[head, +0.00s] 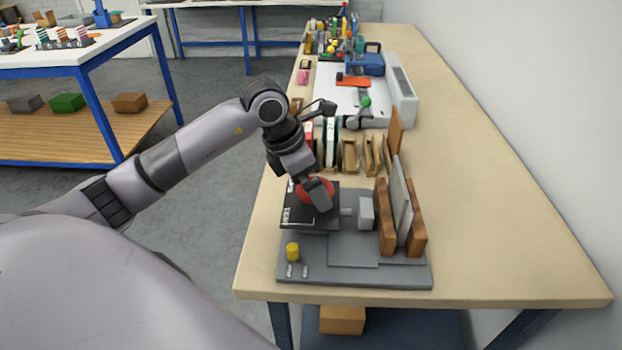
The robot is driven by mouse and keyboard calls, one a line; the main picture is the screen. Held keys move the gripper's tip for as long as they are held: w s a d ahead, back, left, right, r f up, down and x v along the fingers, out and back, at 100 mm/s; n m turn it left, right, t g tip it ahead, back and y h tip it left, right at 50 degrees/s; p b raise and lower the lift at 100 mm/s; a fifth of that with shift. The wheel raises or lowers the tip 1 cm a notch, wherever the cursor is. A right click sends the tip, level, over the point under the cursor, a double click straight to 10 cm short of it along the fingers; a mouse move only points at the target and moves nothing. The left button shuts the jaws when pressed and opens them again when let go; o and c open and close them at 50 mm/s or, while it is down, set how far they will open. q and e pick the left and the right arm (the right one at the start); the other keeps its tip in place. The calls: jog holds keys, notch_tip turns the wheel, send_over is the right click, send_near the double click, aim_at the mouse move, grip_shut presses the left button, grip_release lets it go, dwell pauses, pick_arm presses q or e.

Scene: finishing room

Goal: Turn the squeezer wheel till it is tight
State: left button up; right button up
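The squeezer stands near the table's left edge on a grey base plate (360,275). Its red wheel (303,191) shows in part behind my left gripper (321,197). The gripper points down at the wheel and overlaps it in the picture; whether its fingers grip the wheel, I cannot tell. A black block (311,222) lies below the wheel. My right gripper is not in view.
A yellow knob (292,251) stands at the plate's front left. Several upright books and brown holders (349,155) stand just behind the squeezer, close to my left arm. A white machine (350,92) is farther back. The table's right side (490,200) is clear.

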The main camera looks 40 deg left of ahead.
pick_arm(q)
jog(key=c, duration=1)
jog(key=shift+a+f+m+b, duration=0.1)
jog(key=shift+m+b, duration=0.4)
jog(key=shift+m, duration=0.1)
jog(key=shift+w+m+g+h+b, duration=0.1)
jog(key=shift+m+g+h+b, duration=0.35)
jog(key=shift+m, duration=0.45)
jog(key=o, duration=1)
jog(key=v, duration=0.7)
jog(key=shift+r+b, duration=0.25)
jog(key=shift+b, duration=0.1)
jog(key=shift+f, duration=0.1)
